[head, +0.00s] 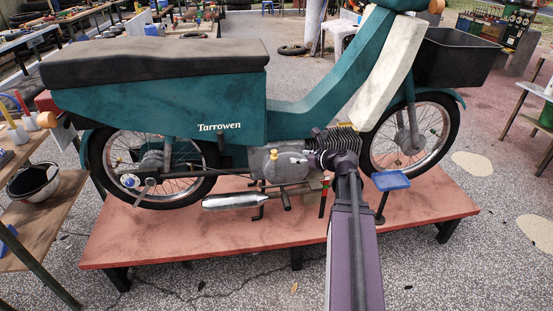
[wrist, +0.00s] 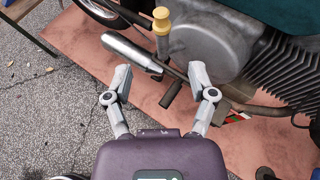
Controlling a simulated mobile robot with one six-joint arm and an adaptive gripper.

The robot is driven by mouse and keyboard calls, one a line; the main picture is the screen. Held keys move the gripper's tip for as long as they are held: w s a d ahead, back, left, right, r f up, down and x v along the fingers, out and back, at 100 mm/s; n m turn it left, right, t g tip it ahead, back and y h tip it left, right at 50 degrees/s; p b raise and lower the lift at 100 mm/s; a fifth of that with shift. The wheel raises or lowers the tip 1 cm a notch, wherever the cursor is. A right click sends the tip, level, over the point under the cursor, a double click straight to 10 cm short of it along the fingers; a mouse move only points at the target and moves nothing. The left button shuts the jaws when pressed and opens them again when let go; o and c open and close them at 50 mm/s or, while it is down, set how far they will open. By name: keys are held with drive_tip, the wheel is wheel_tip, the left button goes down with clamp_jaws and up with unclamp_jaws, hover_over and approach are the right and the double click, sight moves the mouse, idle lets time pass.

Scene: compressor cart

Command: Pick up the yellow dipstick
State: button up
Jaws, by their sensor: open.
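The yellow dipstick (wrist: 161,20) stands upright in the grey engine case (wrist: 210,40) of the teal moped, with its yellow cap on top. In the head view the dipstick (head: 274,154) is a small yellow spot on the engine (head: 284,170). My gripper (wrist: 160,74) is open and empty. In the wrist view the dipstick lies beyond the fingertips, roughly in line with the gap between them. In the head view my gripper (head: 298,158) is just to the right of the dipstick. The fingers look apart from it.
The moped (head: 170,105) stands on a low reddish platform (head: 150,235). A silver exhaust (wrist: 130,50) and a dark pedal lie near the fingers. The finned cylinder (wrist: 280,70) is on the right. A blue tray (head: 390,180) stands right of my arm.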

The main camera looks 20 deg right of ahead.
sight(276, 153)
drive_tip(key=b+x, duration=0.3)
drive_tip(key=x, duration=0.4)
drive_tip(key=shift+w+a+f, duration=0.1)
drive_tip(key=shift+w+f, duration=0.15)
drive_tip(key=shift+w, duration=0.1)
drive_tip(key=shift+w+a+f, duration=0.1)
drive_tip(key=shift+w+a, duration=0.1)
drive_tip(key=shift+w, duration=0.15)
drive_tip(key=shift+w, duration=0.1)
drive_tip(key=shift+b+x, duration=1.05)
drive_tip(key=shift+x, duration=1.45)
clamp_jaws()
